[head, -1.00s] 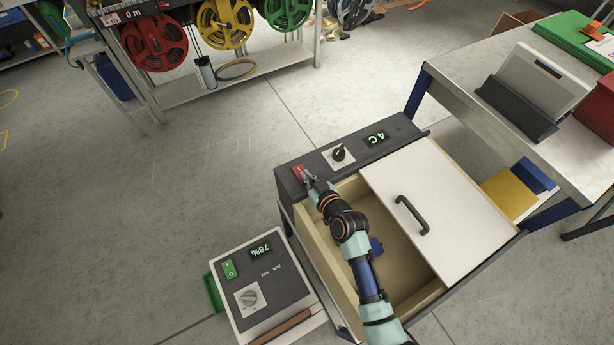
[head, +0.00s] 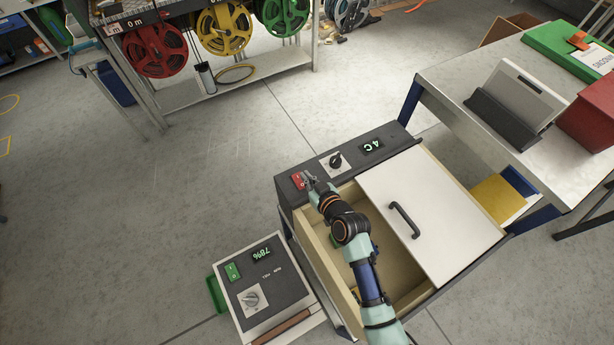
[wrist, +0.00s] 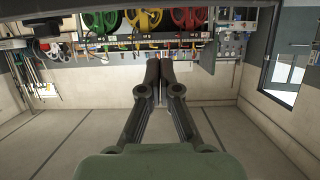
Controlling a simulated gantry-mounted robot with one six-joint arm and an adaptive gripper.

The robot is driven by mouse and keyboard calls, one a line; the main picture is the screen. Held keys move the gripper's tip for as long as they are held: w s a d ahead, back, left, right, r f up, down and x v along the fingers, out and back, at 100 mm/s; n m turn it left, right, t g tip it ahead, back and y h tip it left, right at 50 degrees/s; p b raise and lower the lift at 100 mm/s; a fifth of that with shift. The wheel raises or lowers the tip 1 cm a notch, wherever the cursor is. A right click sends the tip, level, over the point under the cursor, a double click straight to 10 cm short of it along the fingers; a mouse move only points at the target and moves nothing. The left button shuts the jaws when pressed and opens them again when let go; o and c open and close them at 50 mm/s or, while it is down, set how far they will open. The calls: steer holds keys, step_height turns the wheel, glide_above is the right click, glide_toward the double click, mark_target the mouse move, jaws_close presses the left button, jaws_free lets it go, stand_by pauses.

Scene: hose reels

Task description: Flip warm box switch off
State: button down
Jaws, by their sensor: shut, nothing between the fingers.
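The grey box with an open-topped bin (head: 318,240) stands in the middle of the head view. Its dark top panel carries a red rocker switch (head: 297,182), a black knob (head: 336,160) and a lit display (head: 371,146) that seems to read 4 C. My gripper (head: 307,180) is shut and empty, with its tips right beside the red switch; whether they touch it I cannot tell. The fingers partly cover the switch's right side, so its position is unclear. The wrist view shows the closed fingers (wrist: 160,68) but no switch.
A white sliding lid (head: 425,205) with a black handle covers the bin's right part. A second box (head: 262,290) with a green switch and 78% display stands at lower left. A workbench (head: 460,90) is at right. Hose reels (head: 225,27) hang at the back.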

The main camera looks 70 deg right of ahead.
steer(key=s+a, duration=0.6)
steer(key=s, duration=0.1)
steer(key=shift+s+r, duration=0.15)
steer(key=shift+r, duration=0.1)
steer(key=shift+a, duration=0.1)
